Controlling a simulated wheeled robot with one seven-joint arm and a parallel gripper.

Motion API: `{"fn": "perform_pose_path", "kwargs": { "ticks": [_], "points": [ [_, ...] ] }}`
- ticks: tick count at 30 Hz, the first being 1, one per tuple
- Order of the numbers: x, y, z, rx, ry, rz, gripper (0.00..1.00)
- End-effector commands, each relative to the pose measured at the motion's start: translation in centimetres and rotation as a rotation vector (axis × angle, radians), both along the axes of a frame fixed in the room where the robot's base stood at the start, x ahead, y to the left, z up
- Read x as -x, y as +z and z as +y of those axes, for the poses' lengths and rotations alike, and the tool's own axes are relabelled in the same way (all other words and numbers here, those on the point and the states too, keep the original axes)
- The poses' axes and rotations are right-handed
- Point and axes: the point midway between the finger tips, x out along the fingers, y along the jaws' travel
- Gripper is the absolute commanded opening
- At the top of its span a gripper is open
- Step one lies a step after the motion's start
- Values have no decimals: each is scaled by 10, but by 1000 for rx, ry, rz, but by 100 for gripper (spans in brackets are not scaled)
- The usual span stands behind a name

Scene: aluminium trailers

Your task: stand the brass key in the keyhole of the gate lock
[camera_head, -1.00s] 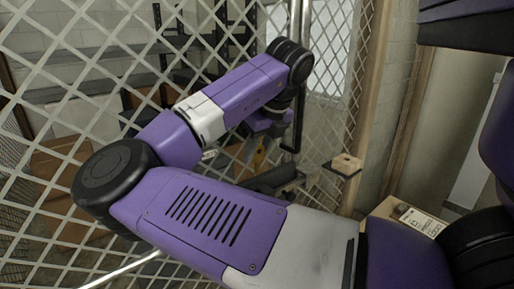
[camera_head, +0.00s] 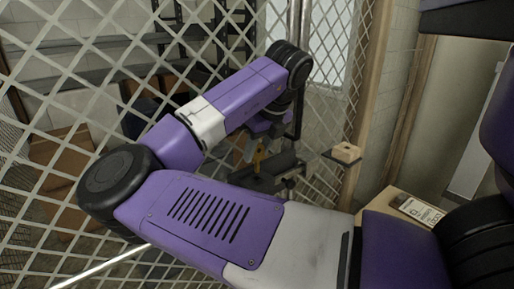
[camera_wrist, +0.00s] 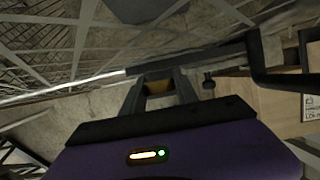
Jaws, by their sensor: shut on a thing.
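My gripper (camera_head: 256,152) is in front of the mesh gate, just above the dark gate lock (camera_head: 262,180). In the wrist view my gripper (camera_wrist: 160,92) has its two dark fingers close around a small brass-coloured piece (camera_wrist: 158,86), which I take to be the brass key. The brass key also shows as a small yellowish patch (camera_head: 259,156) in the head view. Most of the key is hidden by the fingers. The lock shows as a dark bar (camera_wrist: 205,56) beyond the fingertips. I cannot make out the keyhole or whether the key touches it.
The white mesh gate (camera_head: 62,100) fills the left, with shelves and cardboard boxes (camera_head: 62,150) behind it. A dark upright handle (camera_head: 297,120) stands beside my wrist. A small wooden block (camera_head: 346,152) sits on a ledge to the right. A labelled item (camera_head: 418,210) lies nearer me.

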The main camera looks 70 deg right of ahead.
Motion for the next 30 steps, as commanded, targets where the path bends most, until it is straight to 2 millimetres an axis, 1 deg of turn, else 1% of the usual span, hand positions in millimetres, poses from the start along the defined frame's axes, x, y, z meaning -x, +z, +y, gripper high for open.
{"fn": "perform_pose_path", "kwargs": {
  "ticks": [1, 21, 30],
  "points": [
    [0, -4, 0, 0, 0, 0, 0],
    [0, -40, 0, 1, 0, -1, 0],
    [0, -49, 0, 1, 0, -1, 0]
  ]
}}
